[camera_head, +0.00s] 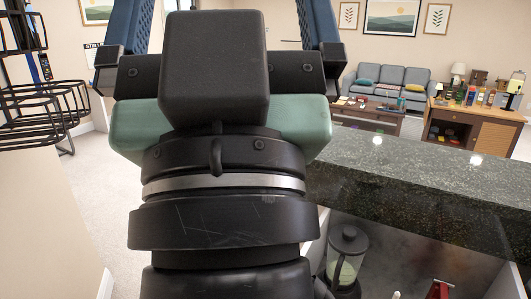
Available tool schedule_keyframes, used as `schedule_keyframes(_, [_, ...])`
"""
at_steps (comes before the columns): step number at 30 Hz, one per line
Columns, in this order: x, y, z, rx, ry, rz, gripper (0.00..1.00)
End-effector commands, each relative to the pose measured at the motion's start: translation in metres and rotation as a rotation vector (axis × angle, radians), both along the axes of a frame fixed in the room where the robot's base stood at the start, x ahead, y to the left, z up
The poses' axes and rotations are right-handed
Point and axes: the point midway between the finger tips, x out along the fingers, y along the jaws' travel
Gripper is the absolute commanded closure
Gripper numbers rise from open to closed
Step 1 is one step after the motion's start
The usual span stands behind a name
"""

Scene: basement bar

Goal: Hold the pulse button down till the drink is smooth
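A blender (347,252) with a black lid and a clear jar stands low at the bottom centre-right, below the dark speckled counter edge. Pale green drink shows in its jar. Its base is mostly cut off or hidden, and I cannot see the pulse button. My gripper (224,14) fills the upper left, pointing away from me. Its two blue fingers are wide apart, with nothing seen between them, though their tips run out of the top of the picture. The gripper is well up and to the left of the blender.
The dark stone counter (420,170) runs across the right above the blender. A red object (439,290) is partly visible at the lower right. A black wire rack (40,100) stands at the left. A grey sofa (390,85) and wooden desk (465,125) are far back.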

Motion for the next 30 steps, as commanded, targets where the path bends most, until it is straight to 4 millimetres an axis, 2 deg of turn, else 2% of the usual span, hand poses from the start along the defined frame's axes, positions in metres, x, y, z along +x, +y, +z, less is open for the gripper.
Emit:
schedule_keyframes(10, [0.0, -0.0001, -0.0008, 0.0, 0.0, 0.0, 0.02])
schedule_keyframes(26, [-0.0001, -0.0001, -0.0006, 0.0, 0.0, 0.0, 0.97])
schedule_keyframes(27, [-0.0001, -0.0001, -0.0006, 0.0, 0.0, 0.0, 1.0])
schedule_keyframes(30, [-0.0001, -0.0001, -0.0006, 0.0, 0.0, 0.0, 1.0])
